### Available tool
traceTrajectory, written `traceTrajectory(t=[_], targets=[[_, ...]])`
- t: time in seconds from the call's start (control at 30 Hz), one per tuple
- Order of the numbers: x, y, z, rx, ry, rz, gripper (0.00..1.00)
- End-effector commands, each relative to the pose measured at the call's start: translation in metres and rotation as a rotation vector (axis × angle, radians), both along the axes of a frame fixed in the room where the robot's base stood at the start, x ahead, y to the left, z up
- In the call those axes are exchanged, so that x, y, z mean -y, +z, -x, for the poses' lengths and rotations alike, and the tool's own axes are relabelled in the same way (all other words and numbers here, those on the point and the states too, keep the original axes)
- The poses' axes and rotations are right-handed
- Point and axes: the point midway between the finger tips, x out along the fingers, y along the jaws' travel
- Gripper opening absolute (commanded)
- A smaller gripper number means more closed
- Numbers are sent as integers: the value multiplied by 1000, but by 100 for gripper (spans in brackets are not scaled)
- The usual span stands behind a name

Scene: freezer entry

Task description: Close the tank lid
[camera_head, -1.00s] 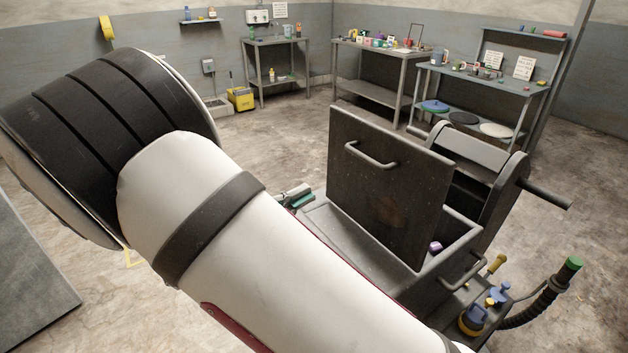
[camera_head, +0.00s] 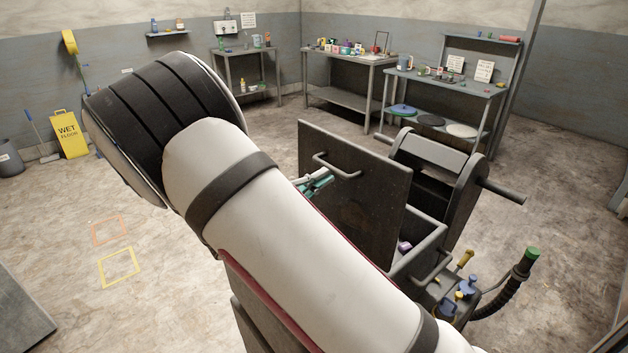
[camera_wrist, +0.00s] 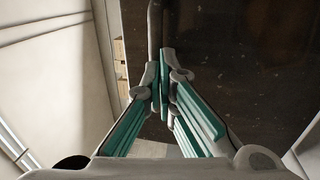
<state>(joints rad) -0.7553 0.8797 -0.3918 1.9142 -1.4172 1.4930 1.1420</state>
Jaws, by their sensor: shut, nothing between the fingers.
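The tank lid (camera_head: 375,205) is a dark, scuffed panel standing upright, open, above the grey tank (camera_head: 425,240). A pale bar handle (camera_head: 340,170) is on its face. My gripper (camera_head: 322,179), with teal finger pads, is in front of the lid's left part, just below the handle's left end. In the wrist view, the fingertips (camera_wrist: 162,75) are together and empty, with the dark lid face (camera_wrist: 235,60) behind them. A grey bar, probably the handle, runs down to the tips; contact is unclear. My arm hides the tank's near left side.
A small purple item (camera_head: 404,246) lies in the tank. A black hose with a green end (camera_head: 532,253) and several blue and yellow fittings (camera_head: 464,287) are at the tank's right. Stocked tables (camera_head: 345,60) stand at the back.

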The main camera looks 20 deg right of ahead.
Motion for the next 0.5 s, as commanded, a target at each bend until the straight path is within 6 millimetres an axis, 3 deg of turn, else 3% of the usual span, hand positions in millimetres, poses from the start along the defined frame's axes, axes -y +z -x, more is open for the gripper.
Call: traceTrajectory(t=[0.3,0.5], targets=[[1,1,0,-2,-1,-8,0],[14,6,-5,-22,-3,-62,0]])
